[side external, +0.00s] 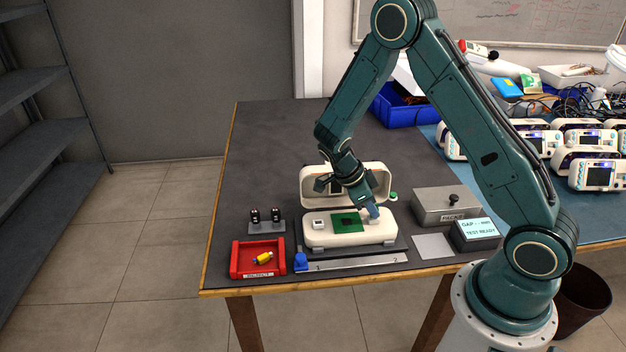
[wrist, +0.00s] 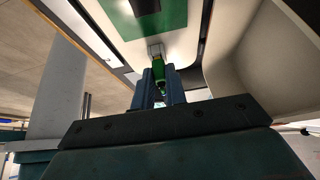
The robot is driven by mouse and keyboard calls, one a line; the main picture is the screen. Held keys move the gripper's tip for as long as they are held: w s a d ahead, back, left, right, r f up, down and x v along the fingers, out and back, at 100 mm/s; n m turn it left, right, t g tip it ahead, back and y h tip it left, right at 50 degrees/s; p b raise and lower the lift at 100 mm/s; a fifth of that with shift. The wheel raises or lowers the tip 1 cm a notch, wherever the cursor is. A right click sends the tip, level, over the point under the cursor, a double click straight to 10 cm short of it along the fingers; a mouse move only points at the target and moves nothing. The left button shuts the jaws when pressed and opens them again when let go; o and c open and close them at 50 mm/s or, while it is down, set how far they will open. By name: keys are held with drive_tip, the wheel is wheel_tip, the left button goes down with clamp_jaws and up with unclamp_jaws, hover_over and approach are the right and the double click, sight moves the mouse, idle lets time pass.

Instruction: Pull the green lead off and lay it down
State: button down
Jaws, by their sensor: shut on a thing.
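My gripper (side external: 371,214) points down at the right end of the opened white monitor's base (side external: 320,239). In the wrist view my gripper's fingers (wrist: 160,84) are shut on the green lead (wrist: 163,76), which shows as a green plug between them. The plug's end is at a small pale socket (wrist: 156,50) by the edge of the green circuit board (wrist: 165,18). I cannot tell whether it is seated or just clear of it. In the side view the fingers hide the lead; the board (side external: 347,223) lies in the base.
The monitor's lid (side external: 312,184) stands open behind the base. A red tray (side external: 237,267) holds a yellow part. A grey box (side external: 440,214) and display (side external: 479,229) stand right. The table's back left is clear.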

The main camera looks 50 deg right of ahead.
drive_tip(key=shift+r, duration=2.05)
drive_tip(key=shift+w+a, duration=0.1)
drive_tip(key=shift+a, duration=0.05)
